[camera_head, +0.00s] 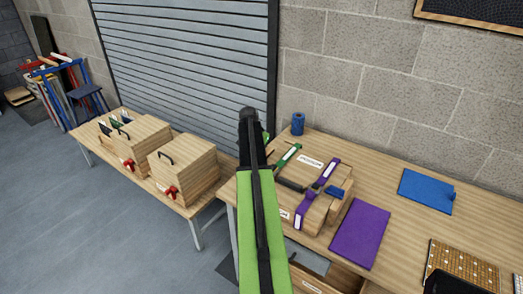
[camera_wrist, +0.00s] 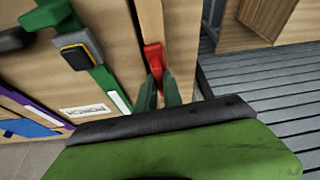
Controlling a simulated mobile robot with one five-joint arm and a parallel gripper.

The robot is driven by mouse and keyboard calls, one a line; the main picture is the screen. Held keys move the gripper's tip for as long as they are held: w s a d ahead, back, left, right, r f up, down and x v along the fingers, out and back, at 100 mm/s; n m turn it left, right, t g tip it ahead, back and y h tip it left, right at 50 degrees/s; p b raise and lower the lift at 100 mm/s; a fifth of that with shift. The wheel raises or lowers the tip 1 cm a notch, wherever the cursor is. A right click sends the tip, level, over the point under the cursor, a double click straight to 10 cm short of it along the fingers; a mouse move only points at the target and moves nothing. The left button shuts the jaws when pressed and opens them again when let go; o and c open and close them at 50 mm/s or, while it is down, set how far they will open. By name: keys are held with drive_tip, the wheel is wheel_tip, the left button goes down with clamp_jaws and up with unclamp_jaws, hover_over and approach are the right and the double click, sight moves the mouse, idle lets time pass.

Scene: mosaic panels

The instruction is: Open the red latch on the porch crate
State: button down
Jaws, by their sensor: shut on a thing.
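The wooden crate (camera_head: 308,178) lies on the right-hand table in the head view, with a label on its top face. A green strap and a purple strap cross it. In the wrist view the crate (camera_wrist: 120,35) fills the upper left, and its red latch (camera_wrist: 153,58) stands at the edge of a wooden face. My gripper (camera_wrist: 159,93) has its two green fingertips closed around the lower end of this latch. The latch looks upright in the wrist view. In the head view my green and black arm hides the latch and most of the gripper.
Two wooden boxes (camera_head: 186,166) (camera_head: 146,136) with red latches stand on the left table. A blue roll (camera_head: 298,123) stands behind the crate. A purple mat (camera_head: 360,233) and a blue mat (camera_head: 426,190) lie to its right. A block wall and grey shutter (camera_head: 190,60) are behind.

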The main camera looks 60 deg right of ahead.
drive_tip(key=c, duration=1.5)
unclamp_jaws()
drive_tip(key=shift+r, duration=0.1)
drive_tip(key=p+v, duration=1.6)
drive_tip(key=v, duration=0.1)
drive_tip(key=shift+r, duration=0.2)
drive_tip(key=shift+f, duration=0.1)
